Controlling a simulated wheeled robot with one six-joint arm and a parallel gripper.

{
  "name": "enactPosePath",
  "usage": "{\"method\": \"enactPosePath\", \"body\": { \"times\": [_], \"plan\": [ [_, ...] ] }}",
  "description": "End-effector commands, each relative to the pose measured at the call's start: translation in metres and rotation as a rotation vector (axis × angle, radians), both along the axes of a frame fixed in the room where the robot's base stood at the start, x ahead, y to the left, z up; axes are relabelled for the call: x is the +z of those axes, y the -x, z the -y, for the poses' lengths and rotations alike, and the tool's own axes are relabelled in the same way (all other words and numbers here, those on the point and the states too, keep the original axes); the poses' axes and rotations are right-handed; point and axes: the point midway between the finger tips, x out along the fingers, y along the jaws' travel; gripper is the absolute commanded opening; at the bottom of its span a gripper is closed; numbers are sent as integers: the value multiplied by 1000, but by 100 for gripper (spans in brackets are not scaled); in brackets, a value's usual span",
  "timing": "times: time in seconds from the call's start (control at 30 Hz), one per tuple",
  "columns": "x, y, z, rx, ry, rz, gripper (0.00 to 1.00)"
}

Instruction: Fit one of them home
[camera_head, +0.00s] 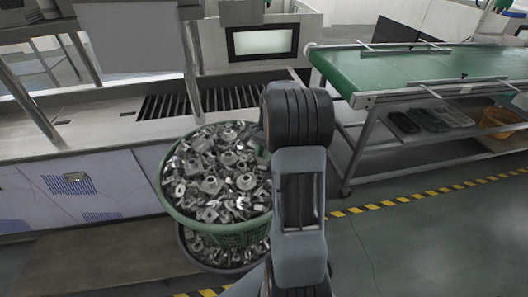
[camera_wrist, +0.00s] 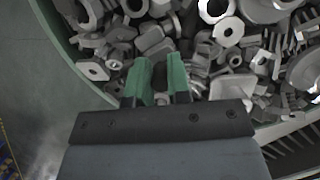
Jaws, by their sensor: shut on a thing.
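A green basket (camera_head: 232,238) in the head view is heaped with grey metal parts (camera_head: 205,187) of mixed shapes, many with round holes. In the wrist view the same parts (camera_wrist: 215,12) fill the upper picture, inside the basket's green wall (camera_wrist: 68,62). My gripper (camera_wrist: 161,72) has two green fingers pointing into the heap. It is shut on a small metal part (camera_wrist: 160,76), of which only a little shows between the fingers. Its shape and whether it touches the heap I cannot tell. In the head view my own arm hides the gripper.
The green basket stands on another basket (camera_head: 215,262) of parts. Behind is a long metal machine with a slatted opening (camera_head: 170,105). A table with a green top (camera_head: 420,68) stands at right. Grey floor (camera_head: 400,240) with a yellow-black stripe is clear at front right.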

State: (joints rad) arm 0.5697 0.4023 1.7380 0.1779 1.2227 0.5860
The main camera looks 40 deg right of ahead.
Motion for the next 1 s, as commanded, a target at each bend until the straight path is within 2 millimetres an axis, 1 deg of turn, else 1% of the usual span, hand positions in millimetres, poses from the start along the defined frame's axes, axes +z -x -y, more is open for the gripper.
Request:
{"method": "enactPosePath", "body": {
  "times": [0.9,0.93,1.0],
  "plan": [
    [-2,1,0,0,-2,-4,0],
    [-3,1,0,0,-2,-4,19],
    [-3,1,0,0,-2,-4,25]
  ]
}}
